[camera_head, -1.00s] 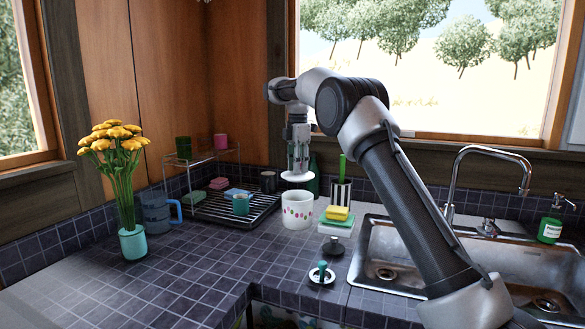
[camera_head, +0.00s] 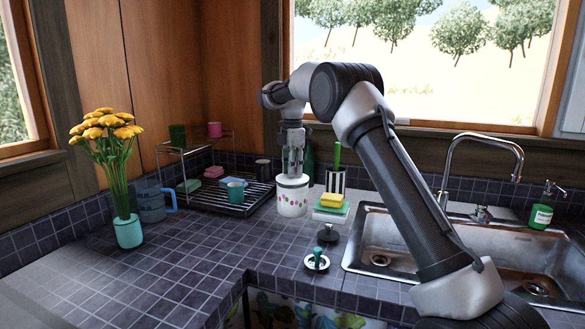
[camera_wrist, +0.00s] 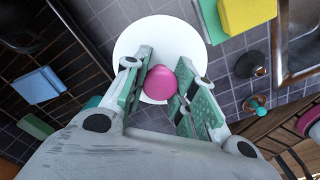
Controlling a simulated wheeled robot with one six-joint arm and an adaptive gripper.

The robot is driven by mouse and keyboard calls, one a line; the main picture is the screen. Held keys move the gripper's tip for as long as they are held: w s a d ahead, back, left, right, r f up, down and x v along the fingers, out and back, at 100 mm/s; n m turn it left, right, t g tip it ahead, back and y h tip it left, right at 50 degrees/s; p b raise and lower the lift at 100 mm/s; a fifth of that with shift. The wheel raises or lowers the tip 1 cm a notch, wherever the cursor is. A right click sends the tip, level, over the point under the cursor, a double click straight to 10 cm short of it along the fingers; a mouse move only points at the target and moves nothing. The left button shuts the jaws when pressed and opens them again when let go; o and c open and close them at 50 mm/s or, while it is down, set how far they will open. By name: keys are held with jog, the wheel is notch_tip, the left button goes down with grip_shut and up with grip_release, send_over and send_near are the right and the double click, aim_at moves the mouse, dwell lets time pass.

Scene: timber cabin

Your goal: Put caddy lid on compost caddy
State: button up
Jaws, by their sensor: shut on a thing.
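The compost caddy (camera_head: 292,200) is a white round pot with coloured dots, standing upright on the tiled counter. The white caddy lid (camera_head: 292,180) lies over its mouth, and the two look in contact in the head view. In the wrist view the lid (camera_wrist: 136,45) is a white disc with a pink knob (camera_wrist: 161,82). My gripper (camera_head: 292,172) points straight down above the caddy, shut on the knob; its fingers (camera_wrist: 160,92) stand on both sides of it. The lid hides the caddy in the wrist view, so the exact seating of the rim cannot be told.
A dish rack (camera_head: 228,198) with cups stands left of the caddy. A yellow sponge (camera_head: 332,200) on a stack and a brush holder (camera_head: 336,180) stand close right. A sink strainer (camera_head: 317,262) lies in front. A vase of yellow flowers (camera_head: 128,230) is far left.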

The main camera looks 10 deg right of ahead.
jog(key=shift+f, duration=0.65)
dwell(0.6)
jog(key=o, duration=1.1)
notch_tip(320, 180, up, 12)
